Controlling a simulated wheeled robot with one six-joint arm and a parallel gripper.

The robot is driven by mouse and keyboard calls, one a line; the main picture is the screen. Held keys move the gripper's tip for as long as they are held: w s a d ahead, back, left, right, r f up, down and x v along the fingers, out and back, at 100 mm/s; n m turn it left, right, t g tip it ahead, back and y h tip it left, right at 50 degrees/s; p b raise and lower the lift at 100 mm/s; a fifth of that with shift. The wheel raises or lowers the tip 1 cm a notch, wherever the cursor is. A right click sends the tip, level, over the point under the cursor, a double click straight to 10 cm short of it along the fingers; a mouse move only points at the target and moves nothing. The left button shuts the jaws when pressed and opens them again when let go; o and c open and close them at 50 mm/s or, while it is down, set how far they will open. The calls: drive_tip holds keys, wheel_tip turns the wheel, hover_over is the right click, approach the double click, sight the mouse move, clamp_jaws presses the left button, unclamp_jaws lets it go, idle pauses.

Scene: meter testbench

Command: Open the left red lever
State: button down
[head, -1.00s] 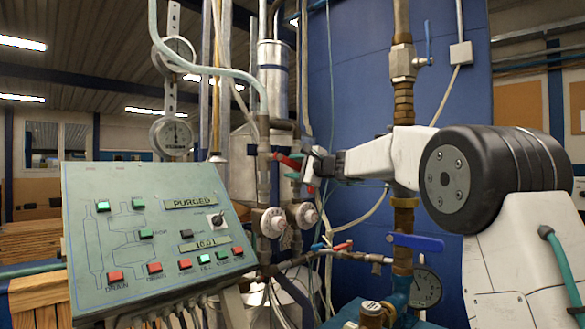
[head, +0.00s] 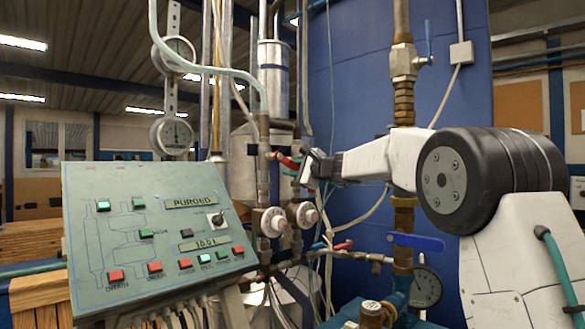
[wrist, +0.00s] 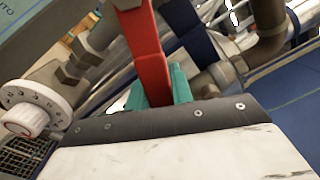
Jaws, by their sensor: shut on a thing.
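The red lever (head: 286,161) is by the upright pipes at mid-height in the head view, seemingly on the left one. In the wrist view the red lever (wrist: 148,55) runs down from the top edge to between the teal fingertips. My gripper (head: 299,167) reaches in from the right, and its fingers are shut on the lever. In the wrist view my gripper (wrist: 160,90) hides the lever's lower end. A second red lever is not clear to see beside my gripper in the head view.
Two white dial knobs (head: 273,221) sit below the lever. A slanted control panel (head: 155,230) stands at left. A pipe with a blue handle (head: 415,242) stands at right, near my arm. Thin cables hang close to my gripper.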

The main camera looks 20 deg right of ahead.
drive_tip(key=shift+s+a+f+m, duration=0.25)
drive_tip(key=shift+a+f+m, duration=0.3)
drive_tip(key=shift+m, duration=0.6)
drive_tip(key=shift+s+a+f+m, duration=0.35)
drive_tip(key=shift+f+m, duration=0.3)
drive_tip(key=shift+m, duration=0.45)
drive_tip(key=shift+s+a+f+m, duration=0.2)
drive_tip(key=shift+a+f+m, duration=0.35)
drive_tip(key=shift+m, duration=0.6)
drive_tip(key=shift+f, duration=0.1)
drive_tip(key=c, duration=1.2)
unclamp_jaws()
drive_tip(key=shift+d, duration=0.1)
